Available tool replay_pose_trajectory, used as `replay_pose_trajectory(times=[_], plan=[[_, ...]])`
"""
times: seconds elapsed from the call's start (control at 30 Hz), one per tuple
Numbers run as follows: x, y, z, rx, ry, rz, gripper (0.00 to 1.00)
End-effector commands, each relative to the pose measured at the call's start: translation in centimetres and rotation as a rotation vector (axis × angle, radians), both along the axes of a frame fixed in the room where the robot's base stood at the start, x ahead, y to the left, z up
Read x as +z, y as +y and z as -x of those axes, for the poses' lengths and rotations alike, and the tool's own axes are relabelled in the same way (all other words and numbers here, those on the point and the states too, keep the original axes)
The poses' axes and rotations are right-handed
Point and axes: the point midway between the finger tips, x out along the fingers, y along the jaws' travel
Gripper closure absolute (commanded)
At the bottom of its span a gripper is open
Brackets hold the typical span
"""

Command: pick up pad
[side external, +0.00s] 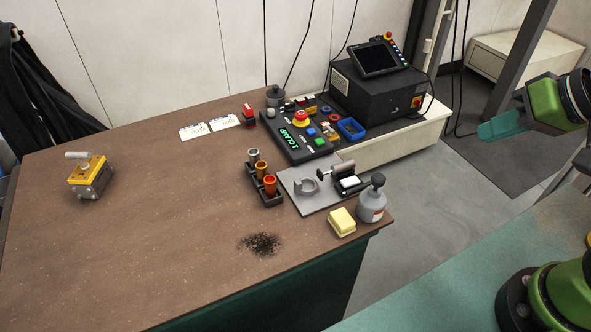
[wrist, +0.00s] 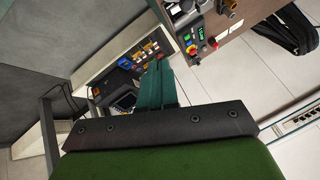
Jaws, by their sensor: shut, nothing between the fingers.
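A pale yellow, block-like pad (side external: 342,222) lies on the brown table near its front right corner in the side view. It sits just left of a grey bottle with a dark top (side external: 372,199). My gripper (side external: 484,131) is at the right of the side view, away from the table and well to the right of the pad. Its teal fingers also show in the wrist view (wrist: 158,68), closed together and empty. I cannot make out the pad in the wrist view.
A grey plate (side external: 300,199) with fixtures and a rack of cups (side external: 263,187) stand behind the pad. A dark speckled patch (side external: 262,244) lies to its left. A control panel (side external: 293,140) and black machine (side external: 376,92) are farther back. The table's left half is mostly clear.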

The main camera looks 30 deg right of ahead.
Motion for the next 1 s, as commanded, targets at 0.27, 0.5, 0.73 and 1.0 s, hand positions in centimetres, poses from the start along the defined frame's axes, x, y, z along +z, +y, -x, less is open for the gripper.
replay_pose_trajectory(times=[0.27,0.5,0.73,1.0], plan=[[0.0,0.0,0.0,0.000,0.000,0.000,0.97],[0.0,0.0,0.0,0.000,0.000,0.000,0.60],[0.0,0.0,0.0,0.000,0.000,0.000,0.45],[-1.3,0.7,-0.3,0.028,0.057,0.000,0.45]])
